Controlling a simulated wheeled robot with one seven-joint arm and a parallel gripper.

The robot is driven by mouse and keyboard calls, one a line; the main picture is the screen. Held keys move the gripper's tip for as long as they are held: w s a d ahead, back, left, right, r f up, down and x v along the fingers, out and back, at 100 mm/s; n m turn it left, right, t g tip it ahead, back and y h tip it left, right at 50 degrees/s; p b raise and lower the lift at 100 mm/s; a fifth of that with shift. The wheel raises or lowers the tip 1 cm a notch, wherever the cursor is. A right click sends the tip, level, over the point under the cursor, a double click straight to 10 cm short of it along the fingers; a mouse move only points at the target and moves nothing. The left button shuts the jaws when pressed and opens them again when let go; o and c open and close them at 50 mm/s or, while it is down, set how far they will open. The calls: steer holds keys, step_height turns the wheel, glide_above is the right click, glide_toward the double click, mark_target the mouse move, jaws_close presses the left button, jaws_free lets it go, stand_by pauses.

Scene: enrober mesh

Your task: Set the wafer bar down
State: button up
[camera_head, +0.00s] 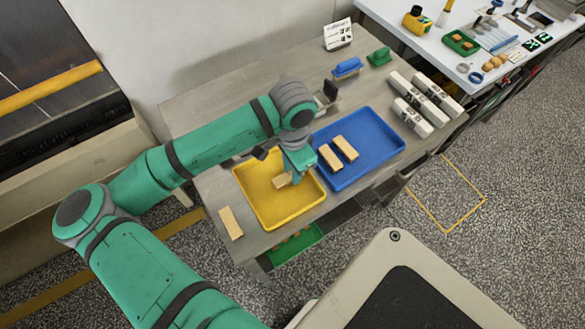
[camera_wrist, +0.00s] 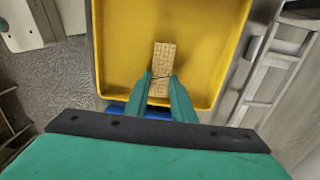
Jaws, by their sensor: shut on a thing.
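A tan wafer bar (camera_head: 282,182) with a gridded face is between the fingers of my gripper (camera_head: 291,177), over or in the yellow tray (camera_head: 249,181). In the wrist view the same wafer bar (camera_wrist: 164,58) sticks out past the fingertips of my gripper (camera_wrist: 162,87), with the yellow tray (camera_wrist: 120,50) floor behind it. My gripper is shut on the bar. I cannot tell whether the bar touches the tray floor. No other bar shows in the yellow tray; my arm hides part of its far side.
A blue tray (camera_head: 373,134) with two tan bars (camera_head: 338,153) stands just right of the yellow one. Another bar (camera_head: 230,222) lies on the table left of the yellow tray. White boxes (camera_head: 411,118), blue and green items (camera_head: 347,68) and a sign (camera_head: 338,34) stand farther back.

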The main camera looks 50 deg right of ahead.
steer(key=shift+f, duration=0.15)
steer(key=o, duration=0.8)
step_height(320, 180, up, 12)
steer(key=shift+r, duration=0.2)
stand_by(0.4)
